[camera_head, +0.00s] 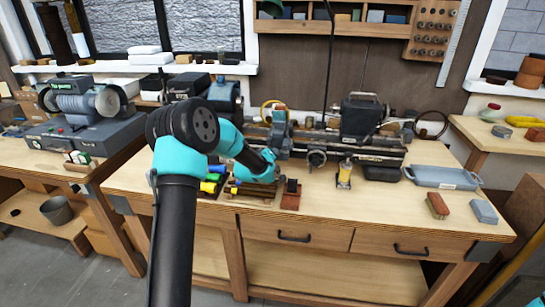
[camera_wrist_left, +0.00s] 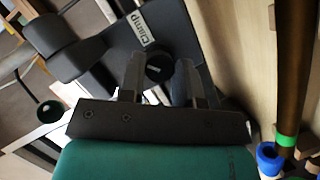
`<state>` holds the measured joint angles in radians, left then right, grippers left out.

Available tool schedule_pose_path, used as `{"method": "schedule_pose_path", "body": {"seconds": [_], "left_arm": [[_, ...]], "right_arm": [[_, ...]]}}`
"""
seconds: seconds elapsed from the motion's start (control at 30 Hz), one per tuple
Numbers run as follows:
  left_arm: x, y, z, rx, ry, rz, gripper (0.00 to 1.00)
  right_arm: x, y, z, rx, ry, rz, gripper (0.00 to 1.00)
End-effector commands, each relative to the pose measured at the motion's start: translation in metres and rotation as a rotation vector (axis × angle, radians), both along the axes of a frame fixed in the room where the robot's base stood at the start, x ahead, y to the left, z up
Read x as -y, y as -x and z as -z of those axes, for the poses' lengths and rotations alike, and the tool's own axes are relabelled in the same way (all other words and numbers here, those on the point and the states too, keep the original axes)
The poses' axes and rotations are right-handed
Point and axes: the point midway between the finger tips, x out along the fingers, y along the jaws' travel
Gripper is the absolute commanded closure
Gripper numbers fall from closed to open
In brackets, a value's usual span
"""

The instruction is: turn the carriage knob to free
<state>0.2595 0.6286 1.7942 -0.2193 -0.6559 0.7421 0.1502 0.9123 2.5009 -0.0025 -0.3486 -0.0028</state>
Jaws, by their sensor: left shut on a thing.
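The dark round knob (camera_wrist_left: 159,68) sits beside a white label reading "Clamp" (camera_wrist_left: 140,24) on a dark machine part in the left wrist view. My left gripper (camera_wrist_left: 161,76) is shut on this knob, with one finger on each side. The knob's setting cannot be read. In the head view my left arm reaches over the bench to the left part of the lathe (camera_head: 360,150), and the knob cannot be made out there.
A bench grinder (camera_head: 75,100) stands on the left bench. A grey-blue tray (camera_head: 443,177), a red-brown block (camera_head: 437,206) and a grey block (camera_head: 483,211) lie on the right of the main bench.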

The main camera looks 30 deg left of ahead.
Motion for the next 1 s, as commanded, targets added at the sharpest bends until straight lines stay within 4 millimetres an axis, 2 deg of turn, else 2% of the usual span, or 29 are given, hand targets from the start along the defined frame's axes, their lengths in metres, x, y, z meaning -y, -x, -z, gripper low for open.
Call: {"method": "schedule_pose_path", "body": {"seconds": [0.7, 1.0], "left_arm": [[-0.0013, 0.0004, 0.0037, 0.235, 0.62, -0.001, 0.93], [-0.0015, 0.0004, 0.0042, 0.305, 0.804, -0.002, 0.93]], "right_arm": [[0.0, 0.0, 0.0, 0.0, 0.0, 0.0, 0.57], [0.0, 0.0, 0.0, 0.0, 0.0, 0.0, 0.57]]}}
